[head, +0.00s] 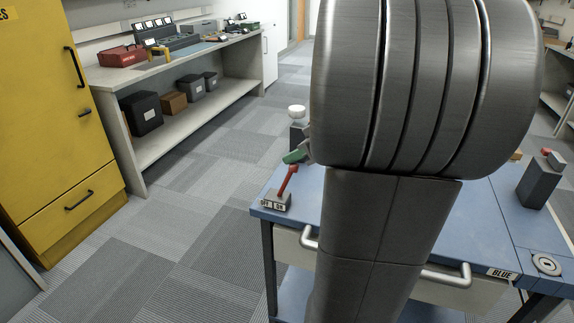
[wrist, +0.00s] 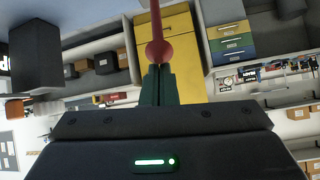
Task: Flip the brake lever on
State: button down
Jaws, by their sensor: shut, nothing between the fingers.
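The brake lever (head: 289,178) is a red stick with a rounded knob on a small grey base (head: 276,200) at the left edge of the blue-topped table. It leans to the right in the head view; lettering on its base is too small to read surely. My gripper (head: 295,156) shows there as a green fingertip just above the knob, partly hidden by my arm. In the wrist view the green fingers of my gripper (wrist: 158,68) are shut together, right at the red knob (wrist: 158,52). I cannot tell whether they touch it.
The blue table (head: 480,215) has a drawer below and a "BLUE" label. A dark block with a red part (head: 540,181) stands on its right side. A white-topped dark post (head: 297,113) stands behind the lever. My arm hides the table's middle. Open carpet (head: 190,200) lies to the left.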

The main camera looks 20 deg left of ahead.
jog(key=shift+d+f+b, duration=0.2)
jog(key=shift+d+b, duration=0.25)
jog(key=shift+s+f, duration=0.1)
dwell(0.4)
jog(key=shift+a+r, duration=0.25)
jog(key=shift+r, duration=0.15)
jog(key=d+r+p, duration=0.2)
jog(key=d+r, duration=0.3)
jog(key=r, duration=0.2)
jog(key=shift+d+r, duration=0.2)
jog(key=shift+r, duration=0.1)
